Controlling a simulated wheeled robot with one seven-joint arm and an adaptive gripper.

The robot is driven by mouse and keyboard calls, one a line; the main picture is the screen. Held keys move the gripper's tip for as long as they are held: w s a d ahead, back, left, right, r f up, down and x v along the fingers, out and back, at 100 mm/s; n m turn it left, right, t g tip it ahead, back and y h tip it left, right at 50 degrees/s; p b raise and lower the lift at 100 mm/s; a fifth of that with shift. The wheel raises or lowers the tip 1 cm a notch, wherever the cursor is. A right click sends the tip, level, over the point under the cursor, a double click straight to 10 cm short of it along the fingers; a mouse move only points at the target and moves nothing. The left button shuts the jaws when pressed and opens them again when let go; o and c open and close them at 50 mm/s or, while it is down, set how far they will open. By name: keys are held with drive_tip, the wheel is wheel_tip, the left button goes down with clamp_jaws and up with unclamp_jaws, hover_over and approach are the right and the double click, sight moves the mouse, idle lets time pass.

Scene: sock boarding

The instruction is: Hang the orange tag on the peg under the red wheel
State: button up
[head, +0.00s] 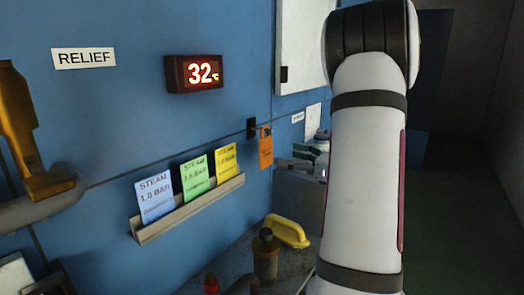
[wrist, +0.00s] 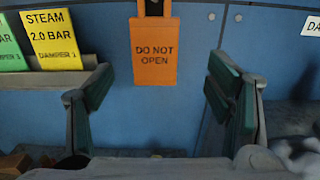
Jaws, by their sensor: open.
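The orange tag (head: 265,152) hangs on a black holder (head: 252,127) on the blue wall. In the wrist view the tag (wrist: 154,62) reads "DO NOT OPEN" and its upper end meets the black holder (wrist: 154,7). My gripper (wrist: 160,84) is open and empty, its green-padded fingers standing left and right of the tag in the picture, apart from it. In the head view my gripper (head: 298,160) is just right of the tag, partly hidden by my arm. I cannot make out the red wheel or the peg under it.
A wall rack (head: 190,210) holds blue, green and yellow steam cards left of the tag. Below are a yellow handle (head: 288,232), a brass-coloured fitting (head: 265,258) and a small red cap (head: 211,284). A lit display (head: 194,73) reads 32.

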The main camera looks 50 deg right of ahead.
sight(267, 149)
drive_tip(key=w, duration=0.2)
drive_tip(key=shift+w+a, duration=0.2)
drive_tip(key=shift+w, duration=0.2)
drive_tip(key=shift+w+a+r+p, duration=0.1)
drive_tip(key=shift+w+a, duration=0.15)
drive_tip(key=shift+w, duration=0.6)
drive_tip(key=shift+w+a+r+p, duration=0.1)
drive_tip(key=shift+w+a+p, duration=0.1)
drive_tip(key=shift+w, duration=0.65)
drive_tip(key=shift+w+a+r+p, duration=0.1)
drive_tip(key=shift+w+a, duration=0.15)
drive_tip(key=shift+w, duration=0.6)
drive_tip(key=shift+c, duration=0.3)
drive_tip(key=c, duration=1.1)
